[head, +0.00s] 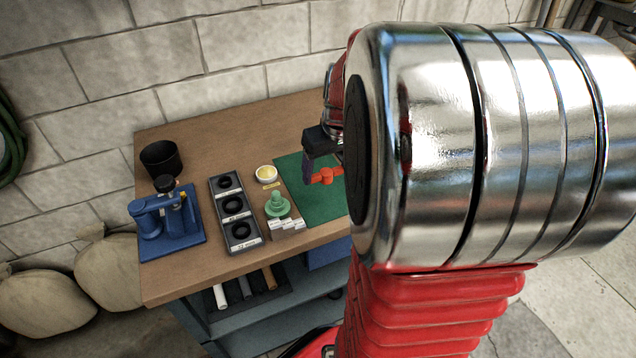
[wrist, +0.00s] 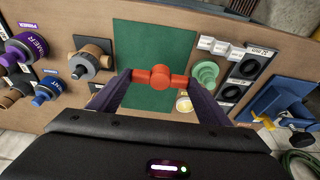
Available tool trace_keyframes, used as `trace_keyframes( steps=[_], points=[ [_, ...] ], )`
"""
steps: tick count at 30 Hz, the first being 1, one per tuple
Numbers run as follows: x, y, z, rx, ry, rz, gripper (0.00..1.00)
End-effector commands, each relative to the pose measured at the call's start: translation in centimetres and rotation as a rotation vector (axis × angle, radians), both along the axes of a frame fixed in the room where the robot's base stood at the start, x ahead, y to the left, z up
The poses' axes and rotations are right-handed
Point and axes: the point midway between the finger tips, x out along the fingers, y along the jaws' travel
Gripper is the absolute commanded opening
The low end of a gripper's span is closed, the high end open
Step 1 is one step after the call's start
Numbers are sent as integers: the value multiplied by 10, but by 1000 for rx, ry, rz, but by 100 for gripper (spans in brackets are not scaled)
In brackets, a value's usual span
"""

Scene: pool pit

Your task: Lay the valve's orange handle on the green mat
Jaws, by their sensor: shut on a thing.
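The orange handle (wrist: 161,77) is held crosswise between the two fingers of my gripper (wrist: 160,78) in the wrist view. My gripper is shut on it. In the head view the orange handle (head: 325,176) shows at the fingers, over the green mat (head: 306,203). The green mat also shows in the wrist view (wrist: 150,45), behind the handle. I cannot tell whether the handle touches the mat. My arm hides the right part of the mat in the head view. A blue valve-like fixture (head: 166,222) stands on a blue plate at the left of the bench.
A dark tray with black rings (head: 237,213), a green stepped piece (head: 277,205), white labelled blocks (head: 287,225) and a yellow-white cup (head: 267,174) stand left of the mat. A black bin (head: 161,158) is at the back left. Several fittings (wrist: 45,90) lie left in the wrist view.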

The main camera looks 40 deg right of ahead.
Motion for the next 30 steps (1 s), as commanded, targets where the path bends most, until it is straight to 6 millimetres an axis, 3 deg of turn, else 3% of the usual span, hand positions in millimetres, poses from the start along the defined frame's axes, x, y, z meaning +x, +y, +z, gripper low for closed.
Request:
trace_keyframes(
  steps=[12, 25, 30],
  points=[
    [-1, -1, -56, 2, 3, -4, 50],
    [-1, -2, -63, 0, 1, -4, 50],
    [-2, -1, -81, 2, 3, -5, 50]
  ],
)
